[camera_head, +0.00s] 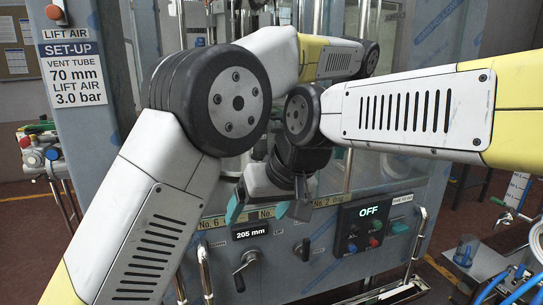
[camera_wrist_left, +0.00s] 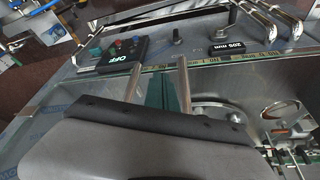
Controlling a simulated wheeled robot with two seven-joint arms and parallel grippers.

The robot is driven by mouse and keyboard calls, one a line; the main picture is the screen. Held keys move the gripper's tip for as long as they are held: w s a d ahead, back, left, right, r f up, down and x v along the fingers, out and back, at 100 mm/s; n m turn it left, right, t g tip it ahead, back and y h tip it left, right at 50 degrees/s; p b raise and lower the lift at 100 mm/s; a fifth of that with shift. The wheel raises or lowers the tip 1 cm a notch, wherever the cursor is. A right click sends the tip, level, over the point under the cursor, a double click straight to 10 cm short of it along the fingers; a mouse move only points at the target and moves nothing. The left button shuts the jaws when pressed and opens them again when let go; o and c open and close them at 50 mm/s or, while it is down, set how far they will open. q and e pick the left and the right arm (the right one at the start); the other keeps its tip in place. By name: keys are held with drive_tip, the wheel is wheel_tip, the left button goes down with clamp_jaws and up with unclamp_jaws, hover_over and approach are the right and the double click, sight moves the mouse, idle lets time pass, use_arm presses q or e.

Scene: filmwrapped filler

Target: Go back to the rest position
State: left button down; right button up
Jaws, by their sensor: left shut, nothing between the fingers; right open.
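My right gripper (camera_head: 266,211) hangs in front of the machine's front panel in the head view, its teal fingers spread and empty. My left arm bends up from the lower left and crosses behind the right arm. Most of my left gripper is hidden there; a narrow teal piece of it (camera_head: 348,168) shows below the right forearm. In the left wrist view the teal fingers of my left gripper (camera_wrist_left: 168,93) are together with nothing between them. They are over the machine, close to its front edge.
The machine's front carries an OFF control box (camera_head: 364,226), a 205 mm display (camera_head: 250,231), a knob (camera_head: 247,261) and metal handles (camera_head: 416,240). A LIFT AIR sign (camera_head: 73,72) is at left. A blue cup (camera_head: 466,250) stands at lower right. Metal fittings (camera_wrist_left: 285,125) lie near the left gripper.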

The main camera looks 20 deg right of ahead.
use_arm(q)
drive_tip(key=w+a+r+n, duration=0.1)
drive_tip(key=w+a+r, duration=0.1)
drive_tip(key=a, duration=0.8)
drive_tip(key=w+a+r, duration=0.1)
drive_tip(key=a+r, duration=0.1)
drive_tip(key=a, duration=0.9)
drive_tip(key=w+a+r+n, duration=0.1)
drive_tip(key=w+a+r, duration=0.1)
drive_tip(key=a, duration=0.8)
drive_tip(key=s+a+f+n+t+h, duration=0.1)
drive_tip(key=s+a, duration=0.2)
drive_tip(key=a, duration=0.4)
drive_tip(key=s+a+f, duration=0.2)
drive_tip(key=s+a, duration=0.1)
drive_tip(key=a, duration=0.4)
drive_tip(key=s+a+f+n+t, duration=0.1)
drive_tip(key=s+a+f, duration=0.7)
drive_tip(key=s, duration=0.3)
drive_tip(key=shift+s+a+n+y, duration=0.3)
drive_tip(key=shift+a+n+y, duration=0.1)
drive_tip(key=shift+a, duration=0.25)
